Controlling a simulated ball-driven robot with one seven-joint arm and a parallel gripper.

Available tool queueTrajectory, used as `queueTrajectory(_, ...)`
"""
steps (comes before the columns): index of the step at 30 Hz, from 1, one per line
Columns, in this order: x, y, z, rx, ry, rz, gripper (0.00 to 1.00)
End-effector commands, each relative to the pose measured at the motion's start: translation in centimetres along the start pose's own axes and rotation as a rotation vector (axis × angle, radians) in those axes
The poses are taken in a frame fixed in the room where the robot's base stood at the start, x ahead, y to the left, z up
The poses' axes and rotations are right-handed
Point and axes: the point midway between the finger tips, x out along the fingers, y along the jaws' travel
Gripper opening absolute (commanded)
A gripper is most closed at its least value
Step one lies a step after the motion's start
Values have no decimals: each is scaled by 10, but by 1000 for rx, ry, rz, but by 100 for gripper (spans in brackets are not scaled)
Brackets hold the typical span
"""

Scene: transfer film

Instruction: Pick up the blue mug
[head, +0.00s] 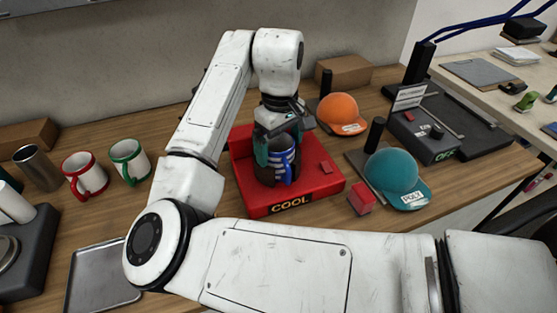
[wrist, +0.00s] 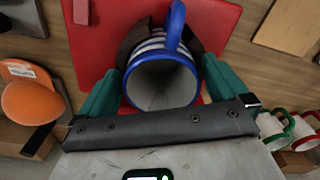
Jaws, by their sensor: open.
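The blue mug (head: 285,163) has blue and white stripes and a blue handle. It stands upright on the red block marked COOL (head: 318,190), with a dark curved holder beside it. In the wrist view the mug (wrist: 163,80) shows its open, empty grey inside, with the handle at the top. My gripper (head: 275,150) is over the red block at the mug. In the wrist view its two green fingers (wrist: 160,88) are open, one on each side of the mug. I cannot tell whether either finger touches it.
A red-rimmed mug (head: 84,176), a green-rimmed mug (head: 129,161) and a metal cup (head: 37,167) stand at the left. An orange cap (head: 341,113) and a teal cap (head: 396,176) sit right of the red block. A metal tray (head: 104,278) lies at front left.

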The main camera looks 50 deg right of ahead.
Motion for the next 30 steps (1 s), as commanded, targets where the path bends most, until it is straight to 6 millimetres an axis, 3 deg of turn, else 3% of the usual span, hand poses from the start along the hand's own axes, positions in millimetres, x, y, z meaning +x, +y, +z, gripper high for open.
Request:
queueTrajectory(9, 5, 0, 0, 0, 1, 0, 98)
queueTrajectory(30, 4, 0, 0, 0, 1, 0, 31)
